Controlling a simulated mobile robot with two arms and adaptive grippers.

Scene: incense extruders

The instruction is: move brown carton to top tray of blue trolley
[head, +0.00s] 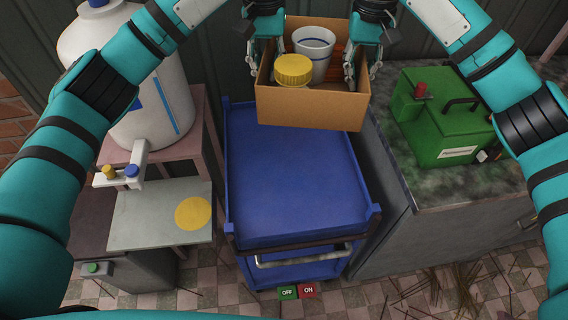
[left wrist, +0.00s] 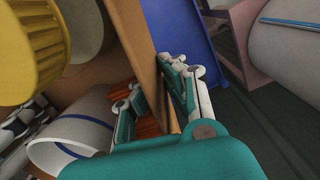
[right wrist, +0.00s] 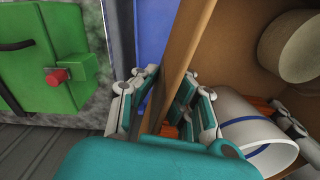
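The brown carton (head: 310,110) is held level over the far end of the blue trolley (head: 290,185), whose top tray is otherwise bare. Whether its base touches the tray is hidden. My left gripper (head: 257,62) is shut on the carton's left wall, one finger inside and one outside, as the left wrist view (left wrist: 160,95) shows. My right gripper (head: 357,66) pinches the right wall the same way in the right wrist view (right wrist: 160,100). Inside the carton are a yellow-lidded jar (head: 293,70), a white cup with a blue band (head: 315,50) and orange pieces.
A grey counter with a green machine (head: 445,120) stands close on the trolley's right. On the left are a large white tank (head: 145,95) and a grey plate with a yellow disc (head: 193,213). OFF and ON buttons (head: 297,291) show below the trolley handle (head: 300,258).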

